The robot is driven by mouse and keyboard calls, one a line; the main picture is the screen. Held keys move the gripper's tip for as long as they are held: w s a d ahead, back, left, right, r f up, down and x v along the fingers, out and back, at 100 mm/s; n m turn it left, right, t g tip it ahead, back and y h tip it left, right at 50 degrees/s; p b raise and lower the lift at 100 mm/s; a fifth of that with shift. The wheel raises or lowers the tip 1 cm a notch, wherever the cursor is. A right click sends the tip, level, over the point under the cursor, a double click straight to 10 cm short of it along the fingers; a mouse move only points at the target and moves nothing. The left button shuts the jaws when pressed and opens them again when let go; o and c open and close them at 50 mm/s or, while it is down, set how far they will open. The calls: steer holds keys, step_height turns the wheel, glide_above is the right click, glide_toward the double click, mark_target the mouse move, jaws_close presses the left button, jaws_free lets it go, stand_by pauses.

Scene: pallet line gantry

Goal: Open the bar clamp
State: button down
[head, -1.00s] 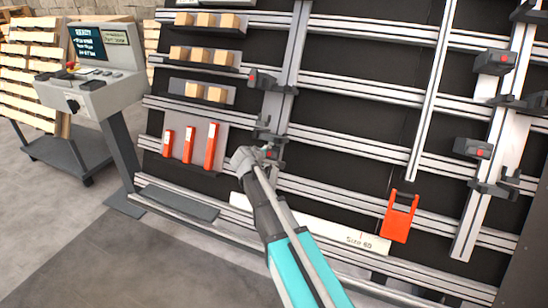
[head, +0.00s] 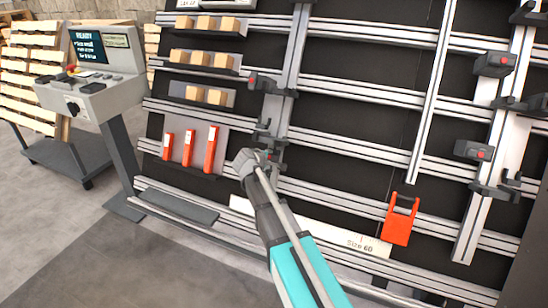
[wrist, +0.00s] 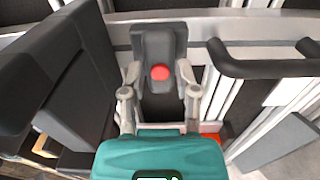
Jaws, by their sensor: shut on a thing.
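The bar clamp (wrist: 160,42) is a dark grey block with a round red button (wrist: 160,72), standing before a pale rail in the wrist view. My gripper (wrist: 158,82) has one finger on each side of the block and is shut on it. In the head view my gripper (head: 258,158) is at the lower clamp (head: 278,153) on the left upright, mostly hiding it. Whether the clamp's jaw is open cannot be told.
Another clamp (head: 264,82) sits higher on the same upright. More clamps (head: 494,64) are on the right upright. A red bracket (head: 398,222) hangs lower right. Red pieces (head: 210,150) and wooden blocks (head: 205,57) sit on shelves at left. A control console (head: 95,85) stands far left.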

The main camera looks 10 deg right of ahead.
steer(key=shift+n, duration=0.3)
steer(key=n, duration=0.4)
steer(key=shift+s+n, duration=0.1)
steer(key=shift+n, duration=2.4)
steer(key=n, duration=0.4)
steer(key=shift+n, duration=2.5)
